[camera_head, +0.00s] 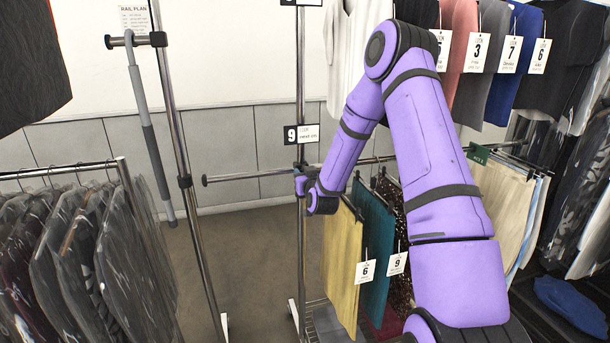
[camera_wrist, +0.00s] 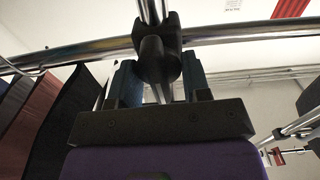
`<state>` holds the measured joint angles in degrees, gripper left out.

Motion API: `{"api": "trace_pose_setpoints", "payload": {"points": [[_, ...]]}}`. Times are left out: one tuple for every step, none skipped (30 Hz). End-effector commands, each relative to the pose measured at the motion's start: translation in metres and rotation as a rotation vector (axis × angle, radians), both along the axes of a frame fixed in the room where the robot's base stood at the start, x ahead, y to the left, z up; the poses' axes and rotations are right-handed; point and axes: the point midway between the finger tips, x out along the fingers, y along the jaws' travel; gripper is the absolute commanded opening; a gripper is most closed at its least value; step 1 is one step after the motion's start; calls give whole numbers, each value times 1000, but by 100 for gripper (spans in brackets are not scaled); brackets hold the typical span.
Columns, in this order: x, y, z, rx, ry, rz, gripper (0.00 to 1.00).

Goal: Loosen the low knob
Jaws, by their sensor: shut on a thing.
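The low knob (camera_wrist: 152,62) is black and sits at the joint where a chrome upright meets a chrome rail in the wrist view. My gripper (camera_wrist: 158,82) has one finger on each side of it and is shut on it. In the head view my gripper (camera_head: 299,184) is at the clamp joint on the middle chrome upright (camera_head: 301,95), level with the low crossbar (camera_head: 245,177). The knob is mostly hidden there by my gripper and wrist. Whether it has turned cannot be told.
Yellow trousers (camera_head: 342,260) and teal trousers (camera_head: 374,235) hang just right of my gripper. Another upright (camera_head: 172,110) with a grey-sleeved pole (camera_head: 150,135) stands left. Bagged garments (camera_head: 80,255) fill the lower left. The floor between is clear.

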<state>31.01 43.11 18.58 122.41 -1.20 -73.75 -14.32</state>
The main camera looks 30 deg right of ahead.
Motion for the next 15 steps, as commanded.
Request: {"api": "trace_pose_setpoints", "payload": {"points": [[0, 1, 0, -18, 5, 0, 20], [0, 1, 0, -32, 9, 1, 20], [0, 1, 0, -51, 14, 1, 20], [0, 1, 0, -69, 19, 1, 20], [0, 2, 1, -88, 24, 2, 20], [1, 2, 1, -115, 32, 2, 20], [1, 2, 1, -137, 38, 2, 20], [1, 3, 1, -160, 45, 2, 20], [1, 3, 1, -194, 54, 3, 20], [1, 3, 0, -219, 61, 3, 20], [1, 4, 0, -246, 69, 3, 20], [1, 4, 0, -282, 79, 4, 20], [1, 4, 0, -309, 87, 3, 20], [1, 4, 0, -337, 95, 3, 20], [1, 4, 0, -373, 106, 3, 20]]}}
